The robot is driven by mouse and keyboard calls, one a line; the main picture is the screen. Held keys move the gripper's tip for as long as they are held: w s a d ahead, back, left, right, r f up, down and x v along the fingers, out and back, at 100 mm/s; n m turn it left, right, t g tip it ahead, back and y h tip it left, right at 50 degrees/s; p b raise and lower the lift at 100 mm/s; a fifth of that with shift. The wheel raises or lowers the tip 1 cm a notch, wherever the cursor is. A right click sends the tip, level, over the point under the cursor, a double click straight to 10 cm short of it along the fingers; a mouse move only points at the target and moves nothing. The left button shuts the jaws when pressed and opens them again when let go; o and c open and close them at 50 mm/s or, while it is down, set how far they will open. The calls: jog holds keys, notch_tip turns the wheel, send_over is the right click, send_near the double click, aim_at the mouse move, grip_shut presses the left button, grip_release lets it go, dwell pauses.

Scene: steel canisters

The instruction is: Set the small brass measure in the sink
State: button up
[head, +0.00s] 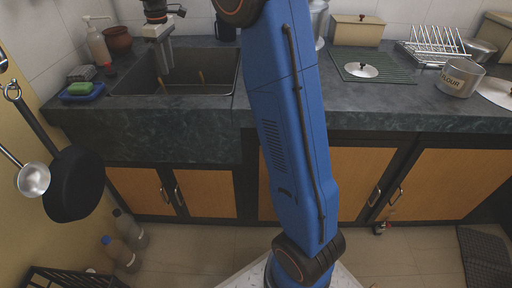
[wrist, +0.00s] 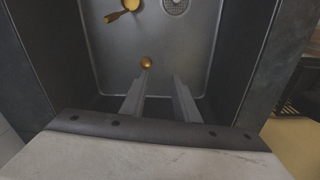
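The sink (head: 120,92) is a dark basin in the counter at the left of the head view; its floor (wrist: 110,60) fills much of the wrist view. My gripper (head: 166,68) points down into the sink. Its two fingers (wrist: 160,77) are apart with nothing between them. A small round brass piece (wrist: 146,63) shows on the sink floor just beyond the left fingertip. A brass piece with a handle (wrist: 131,5) lies farther off, near the drain. I cannot tell which is the small measure.
A drain (wrist: 175,5) lies at the top of the wrist view. A soap bottle (head: 97,42), a brown pot (head: 118,40) and a green sponge (head: 80,89) stand left of the sink.

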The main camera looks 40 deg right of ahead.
jog(key=s+d+r+m, duration=0.1)
jog(key=s, duration=0.7)
jog(key=s+d+r+m+t, duration=0.1)
jog(key=s+m, duration=0.1)
jog(key=s, duration=0.7)
jog(key=s+d+r+m+t, duration=0.1)
jog(key=s+d, duration=0.1)
jog(key=s, duration=0.6)
jog(key=shift+s+r+m, duration=0.25)
jog(key=shift+r+m, duration=0.05)
jog(key=s+f, duration=0.1)
jog(key=s, duration=0.3)
jog(key=s+d+f+m, duration=0.1)
jog(key=s, duration=0.3)
jog(key=s+f+m+t, duration=0.1)
jog(key=s+f, duration=0.1)
jog(key=s, duration=0.2)
jog(key=shift+s+d, duration=0.1)
jog(key=shift+d, duration=0.05)
jog(key=s+f+m+t, duration=0.1)
jog(key=s+f+m, duration=0.1)
jog(key=s+f, duration=0.5)
jog(key=s, duration=0.3)
jog(key=shift+s+d+f+m, duration=0.15)
jog(key=shift+s+d+m, duration=0.1)
jog(key=shift+d+m, duration=0.1)
jog(key=shift+d, duration=0.1)
